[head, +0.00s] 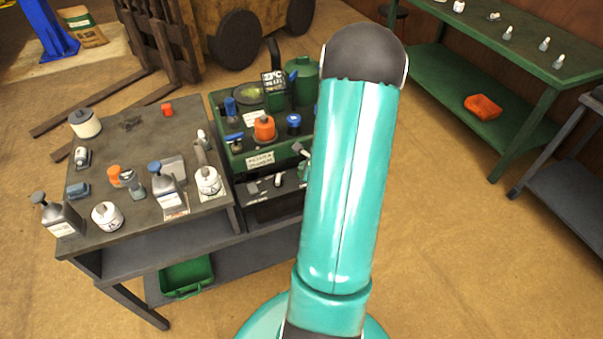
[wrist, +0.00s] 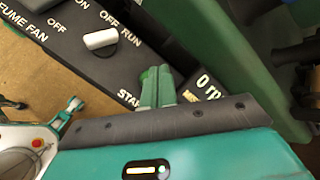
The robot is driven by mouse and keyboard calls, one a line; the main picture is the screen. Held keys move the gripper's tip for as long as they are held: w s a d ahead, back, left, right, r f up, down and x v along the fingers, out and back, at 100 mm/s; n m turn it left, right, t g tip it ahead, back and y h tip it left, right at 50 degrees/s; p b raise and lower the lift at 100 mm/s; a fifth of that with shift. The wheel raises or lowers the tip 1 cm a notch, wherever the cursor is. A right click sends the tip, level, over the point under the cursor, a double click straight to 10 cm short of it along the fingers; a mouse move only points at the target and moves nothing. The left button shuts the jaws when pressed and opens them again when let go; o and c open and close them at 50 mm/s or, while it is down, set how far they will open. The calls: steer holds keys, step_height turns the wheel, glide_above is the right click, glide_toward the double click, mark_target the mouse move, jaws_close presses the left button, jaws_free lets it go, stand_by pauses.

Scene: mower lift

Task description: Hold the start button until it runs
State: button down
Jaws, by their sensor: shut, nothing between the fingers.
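The dark control panel (wrist: 75,55) fills the upper left of the wrist view, and its front also shows in the head view (head: 268,188). A white knob (wrist: 101,39) sits by the OFF and RUN labels. My gripper (wrist: 155,76) is shut and empty, its green fingertips at the panel beside a partly covered label reading "STA". A label beyond the fingers reads "0 rp", the rest cut off. In the head view my arm hides most of the gripper.
A grey table (head: 130,150) with several bottles and jars is at left. A green bench (head: 450,85) stands at the back right.

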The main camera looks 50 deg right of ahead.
steer(key=shift+r, duration=2.5)
steer(key=shift+w+a+r, duration=0.15)
steer(key=shift+w+r, duration=0.05)
steer(key=w+a+r+n+y, duration=0.35)
steer(key=a+r+n, duration=0.45)
steer(key=a, duration=0.5)
steer(key=w+a+r+n+y, duration=0.35)
steer(key=a+r+n, duration=0.45)
steer(key=a, duration=0.6)
steer(key=s+a+r+n+g+h, duration=0.1)
steer(key=s+a+r+n+h, duration=0.1)
steer(key=s+a+r+n, duration=0.2)
steer(key=s+a+r+n+g+h, duration=0.2)
steer(key=s+a+r+n, duration=0.2)
steer(key=s+a+n, duration=0.5)
steer(key=shift+s+a+r+n, duration=0.35)
steer(key=shift+s+a+n, duration=0.1)
steer(key=shift+n, duration=0.45)
